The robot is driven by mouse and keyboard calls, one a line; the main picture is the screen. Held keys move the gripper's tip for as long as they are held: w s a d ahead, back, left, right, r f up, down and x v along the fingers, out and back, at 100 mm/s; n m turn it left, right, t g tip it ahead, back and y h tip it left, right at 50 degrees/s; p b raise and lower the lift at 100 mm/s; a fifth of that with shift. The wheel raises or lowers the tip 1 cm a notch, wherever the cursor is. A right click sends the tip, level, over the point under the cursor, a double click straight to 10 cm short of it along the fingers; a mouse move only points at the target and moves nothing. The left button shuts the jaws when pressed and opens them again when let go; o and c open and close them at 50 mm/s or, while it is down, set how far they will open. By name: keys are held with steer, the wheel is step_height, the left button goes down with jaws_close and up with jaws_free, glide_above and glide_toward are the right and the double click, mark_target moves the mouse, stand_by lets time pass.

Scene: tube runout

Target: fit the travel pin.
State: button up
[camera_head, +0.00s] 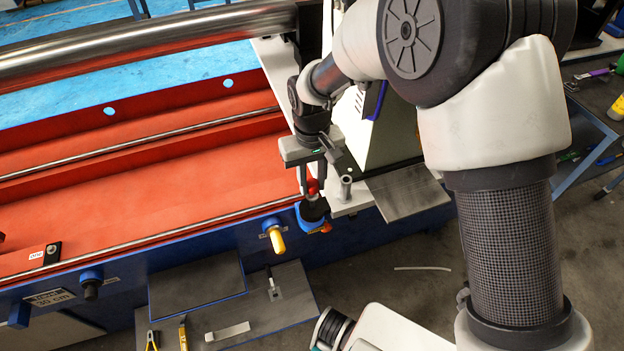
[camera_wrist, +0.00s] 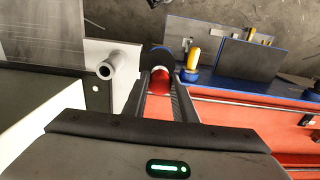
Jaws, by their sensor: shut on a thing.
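My gripper (camera_head: 312,178) points down at the right end of the red bed, near its front edge. It is shut on a red-headed piece (camera_head: 313,187), which looks like the travel pin. In the wrist view the red head (camera_wrist: 160,82) sits between the two fingers. Just below it is a dark fitting with a blue base (camera_head: 314,209); I cannot tell whether the pin touches it or is in it. The pin's lower end is hidden. A hollow grey metal post (camera_head: 346,188) stands just right of the gripper, and shows left of the fingers in the wrist view (camera_wrist: 112,66).
A yellow-handled knob (camera_head: 277,241) sticks out of the blue front rail, left of the gripper. A dark tray with hand tools (camera_head: 230,315) lies in front. A grey plate (camera_head: 408,192) is to the right. A long steel tube (camera_head: 150,38) spans the back.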

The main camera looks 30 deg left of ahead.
mark_target(312, 194)
steer(key=shift+f+b, duration=1.6)
steer(key=shift+f, duration=0.8)
steer(key=o, duration=1.1)
steer(key=shift+r, duration=0.1)
steer(key=shift+o, duration=0.2)
step_height(312, 194, up, 17)
steer(key=p, duration=0.2)
steer(key=shift+r, duration=0.2)
steer(key=w+d+r+m+t+p, duration=0.1)
steer(key=w+d+r+m+p, duration=0.15)
steer(key=d+r, duration=0.75)
steer(key=w+d+r+m+t+p, duration=0.1)
steer(key=d+r+m+p, duration=0.15)
steer(key=d+r, duration=0.7)
steer(key=s+d+r+m+t+p, duration=0.1)
steer(key=s+d, duration=0.4)
steer(key=d, duration=0.5)
steer(key=s+d+r+m+t+p, duration=0.2)
steer(key=s+d+r+m+p, duration=0.1)
steer(key=d, duration=0.8)
steer(key=s+m+p, duration=0.1)
steer(key=s+p, duration=0.1)
steer(key=s, duration=0.1)
steer(key=shift+s+d+r+t, duration=0.25)
steer(key=shift+d+t, duration=0.05)
